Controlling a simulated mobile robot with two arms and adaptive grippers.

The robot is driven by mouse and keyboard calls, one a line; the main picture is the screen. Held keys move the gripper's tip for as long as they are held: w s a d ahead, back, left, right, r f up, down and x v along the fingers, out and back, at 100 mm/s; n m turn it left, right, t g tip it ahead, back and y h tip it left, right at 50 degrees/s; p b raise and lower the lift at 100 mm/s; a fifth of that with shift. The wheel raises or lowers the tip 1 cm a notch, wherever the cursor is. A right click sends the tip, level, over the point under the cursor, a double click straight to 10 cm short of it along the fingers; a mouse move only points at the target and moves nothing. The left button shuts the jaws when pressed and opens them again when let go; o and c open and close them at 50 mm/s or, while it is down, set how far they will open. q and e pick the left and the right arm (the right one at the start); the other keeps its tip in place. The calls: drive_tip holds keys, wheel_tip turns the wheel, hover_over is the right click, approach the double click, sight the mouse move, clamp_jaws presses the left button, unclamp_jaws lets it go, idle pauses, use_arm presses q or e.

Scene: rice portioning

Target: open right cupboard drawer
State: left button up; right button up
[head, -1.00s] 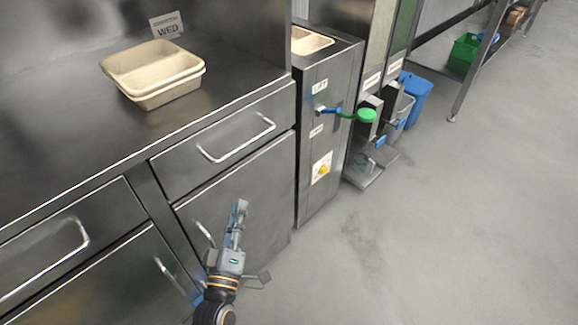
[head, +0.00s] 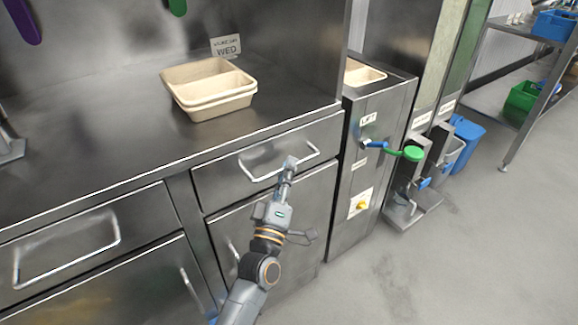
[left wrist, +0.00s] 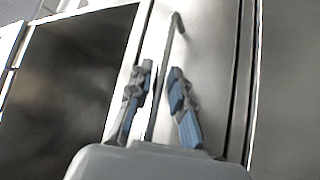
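The right cupboard drawer (head: 222,182) is shut, flush under the steel worktop. Its bar handle (head: 266,175) runs along its front. My left gripper (head: 289,168) is at this handle, its fingers overlapping the bar in the head view. In the left wrist view the gripper (left wrist: 161,75) is open, with one finger on each side of the handle bar (left wrist: 168,50). I see no clear contact between fingers and bar. My right gripper is not in view.
A left drawer (head: 140,215) is shut. A dispenser with a green-knobbed lever (head: 413,153) stands right of the cupboard. Open floor (head: 480,240) lies right.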

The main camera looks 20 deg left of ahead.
use_arm(q)
drive_tip(key=shift+w+r, duration=0.25)
drive_tip(key=shift+w, duration=0.35)
clamp_jaws()
